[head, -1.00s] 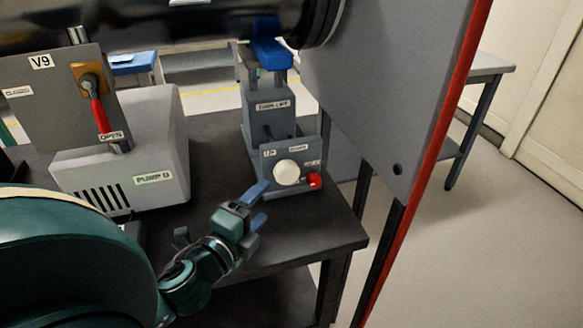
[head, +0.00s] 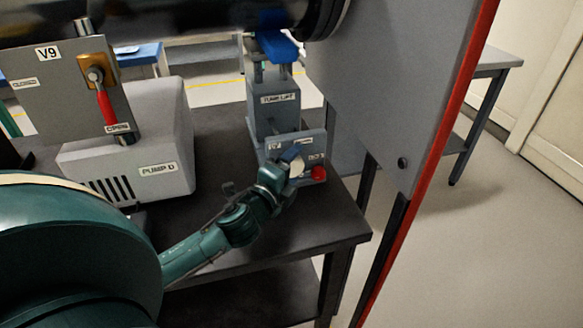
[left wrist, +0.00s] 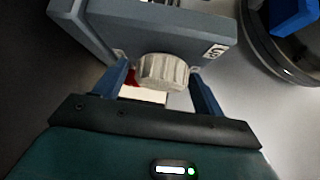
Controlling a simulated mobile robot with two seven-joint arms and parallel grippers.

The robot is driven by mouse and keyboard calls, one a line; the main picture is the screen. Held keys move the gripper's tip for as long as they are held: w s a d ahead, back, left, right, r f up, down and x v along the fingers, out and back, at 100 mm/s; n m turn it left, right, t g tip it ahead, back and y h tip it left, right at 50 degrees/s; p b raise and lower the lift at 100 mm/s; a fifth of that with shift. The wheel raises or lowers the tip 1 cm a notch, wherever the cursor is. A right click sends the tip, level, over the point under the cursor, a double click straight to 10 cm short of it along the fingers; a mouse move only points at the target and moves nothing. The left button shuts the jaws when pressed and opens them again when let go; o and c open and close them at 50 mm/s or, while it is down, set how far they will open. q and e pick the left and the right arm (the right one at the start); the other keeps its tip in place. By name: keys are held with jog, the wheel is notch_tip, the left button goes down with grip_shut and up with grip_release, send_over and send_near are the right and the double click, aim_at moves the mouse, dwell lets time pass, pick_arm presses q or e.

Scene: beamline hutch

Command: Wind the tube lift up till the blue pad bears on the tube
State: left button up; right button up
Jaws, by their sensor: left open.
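The grey tube lift (head: 274,115) stands on the dark bench, with the blue pad (head: 280,47) on top. The dark tube (head: 150,20) runs above the pad; I cannot tell whether they touch. A pale round knob (head: 297,168) sits on the lift's front panel, partly covered by my gripper. The ribbed knob (left wrist: 163,72) shows clearly in the left wrist view. My left gripper (head: 289,174) is at the knob. In the left wrist view its open fingers (left wrist: 163,88) stand on either side of the knob, with gaps visible. My right gripper is not in view.
A red button (head: 318,173) sits close right of the knob. The pump box (head: 135,150) and valve panel V9 (head: 50,85) with a red handle (head: 106,108) stand left. A large grey panel with a red edge (head: 400,110) rises close on the right.

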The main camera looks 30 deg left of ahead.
pick_arm(q)
jog(key=shift+c, duration=0.2)
jog(key=c, duration=0.9)
jog(key=shift+f+b, duration=0.3)
jog(key=shift+b, duration=0.3)
jog(key=shift+n+t+b, duration=0.4)
jog(key=shift+b, duration=0.05)
jog(key=shift+r, duration=0.25)
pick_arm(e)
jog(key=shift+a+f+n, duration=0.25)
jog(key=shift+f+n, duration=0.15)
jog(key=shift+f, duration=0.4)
pick_arm(q)
jog(key=o, duration=0.9)
jog(key=shift+o, duration=0.2)
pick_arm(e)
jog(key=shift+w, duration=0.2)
